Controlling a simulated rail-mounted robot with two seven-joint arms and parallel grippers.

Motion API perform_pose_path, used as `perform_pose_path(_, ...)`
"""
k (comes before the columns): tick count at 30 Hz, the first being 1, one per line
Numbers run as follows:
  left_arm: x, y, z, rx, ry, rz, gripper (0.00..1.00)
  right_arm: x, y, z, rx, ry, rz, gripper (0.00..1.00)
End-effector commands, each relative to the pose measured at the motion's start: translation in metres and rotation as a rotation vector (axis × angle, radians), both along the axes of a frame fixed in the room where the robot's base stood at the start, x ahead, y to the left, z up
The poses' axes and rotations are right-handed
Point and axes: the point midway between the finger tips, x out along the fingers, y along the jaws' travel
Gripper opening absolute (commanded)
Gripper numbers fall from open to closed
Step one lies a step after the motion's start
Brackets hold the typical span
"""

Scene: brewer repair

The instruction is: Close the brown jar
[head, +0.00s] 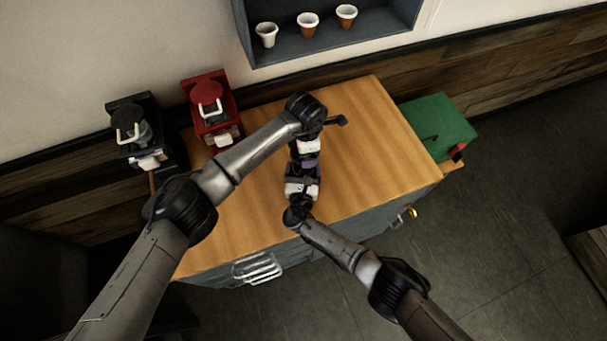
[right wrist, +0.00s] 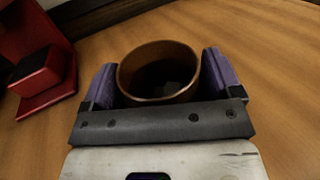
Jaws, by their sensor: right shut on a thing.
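The brown jar (right wrist: 160,72) stands with its mouth open and a dark interior in the right wrist view. My right gripper (right wrist: 161,80) is shut on it, with a purple finger on each side. In the head view my right gripper (head: 302,174) is over the wooden top, and the jar is hidden there by my grippers. My left gripper (head: 306,161) is just behind the right one, and its fingertips are too small and covered to show whether they are open. No lid can be made out.
A red machine (head: 212,108) and a black machine (head: 137,130) stand at the left. A small black object (head: 338,121) is right of my left wrist. A green box (head: 437,125) is at the right. Cups (head: 308,24) sit on a wall shelf. The wooden counter (head: 375,150) is clear at right.

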Motion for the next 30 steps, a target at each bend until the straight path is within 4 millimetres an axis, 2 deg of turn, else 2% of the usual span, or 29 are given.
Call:
perform_pose_path(1, 0.0, 0.0, 0.0, 0.0, 0.0, 0.0, 0.54, 0.0, 0.0, 0.0, 0.0, 0.0, 0.0, 0.55)
perform_pose_path(6, 0.0, 0.0, 0.0, 0.0, 0.0, 0.0, 0.54, 0.0, 0.0, 0.0, 0.0, 0.0, 0.0, 0.42)
perform_pose_path(8, 0.0, 0.0, -0.002, 0.001, 0.001, 0.0, 0.54, 0.0, 0.0, 0.0, 0.0, 0.0, 0.0, 0.42)
perform_pose_path(19, 0.0, 0.0, -0.046, 0.0, 0.0, 0.0, 0.54, 0.0, 0.0, 0.0, 0.0, 0.0, 0.0, 0.42)
perform_pose_path(30, 0.0, 0.0, -0.05, 0.0, -0.001, 0.0, 0.54, 0.0, 0.0, 0.0, -0.001, 0.0, 0.0, 0.42)
